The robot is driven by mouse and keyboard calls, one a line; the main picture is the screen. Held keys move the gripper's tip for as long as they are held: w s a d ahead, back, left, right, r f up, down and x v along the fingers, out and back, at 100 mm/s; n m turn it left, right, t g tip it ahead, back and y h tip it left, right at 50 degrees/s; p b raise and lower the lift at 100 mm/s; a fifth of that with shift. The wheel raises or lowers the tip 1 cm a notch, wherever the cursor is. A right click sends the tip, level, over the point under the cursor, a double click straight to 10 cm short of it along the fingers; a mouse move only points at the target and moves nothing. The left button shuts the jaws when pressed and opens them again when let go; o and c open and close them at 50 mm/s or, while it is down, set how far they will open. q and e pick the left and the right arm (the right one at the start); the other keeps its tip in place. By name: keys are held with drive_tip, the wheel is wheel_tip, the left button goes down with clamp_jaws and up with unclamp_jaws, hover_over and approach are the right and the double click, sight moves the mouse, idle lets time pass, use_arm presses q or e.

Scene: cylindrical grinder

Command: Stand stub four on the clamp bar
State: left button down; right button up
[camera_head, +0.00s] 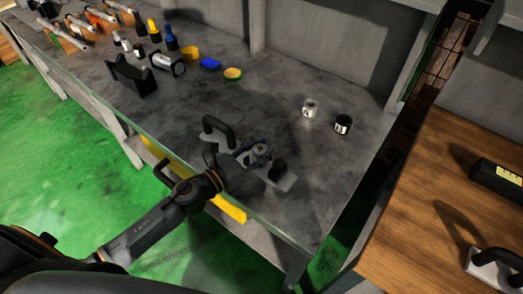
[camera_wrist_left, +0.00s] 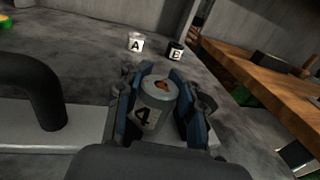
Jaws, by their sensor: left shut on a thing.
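Stub four (camera_wrist_left: 158,108) is a grey metal cylinder with a black 4 on a white label and a brownish patch on top. My left gripper (camera_wrist_left: 163,100) is shut on it, one blue-lined finger on each side. The stub looks upright, slightly tilted in the wrist view. In the head view the gripper (camera_head: 259,152) is over the clamp bar (camera_head: 284,181), a pale flat bar with black arched handles. The bar also shows in the wrist view (camera_wrist_left: 85,136), running behind the gripper. The stub's lower end is hidden, so I cannot tell whether it touches the bar. My right gripper is out of view.
A white canister marked A (camera_head: 309,108) and a black one marked B (camera_head: 342,125) stand on the grey bench (camera_head: 300,215) beyond the bar. Bottles, a black holder (camera_head: 131,77) and yellow and blue dishes stand farther left. A wooden table (camera_head: 430,200) is at right.

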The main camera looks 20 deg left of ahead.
use_arm(q)
drive_tip(key=shift+f, duration=0.15)
drive_tip(key=shift+f, duration=0.1)
drive_tip(key=c, duration=1.1)
unclamp_jaws()
drive_tip(key=shift+r, duration=0.2)
drive_tip(key=b+v, duration=0.1)
drive_tip(key=v, duration=0.2)
drive_tip(key=b+v, duration=0.1)
drive_tip(key=v, duration=0.3)
drive_tip(key=b+v, duration=0.1)
drive_tip(key=v, duration=0.2)
drive_tip(key=shift+s+a+f+b, duration=0.2)
drive_tip(key=shift+f+b, duration=0.1)
drive_tip(key=shift+s+a+r, duration=0.1)
drive_tip(key=shift+s+a, duration=0.25)
drive_tip(key=shift+s, duration=0.3)
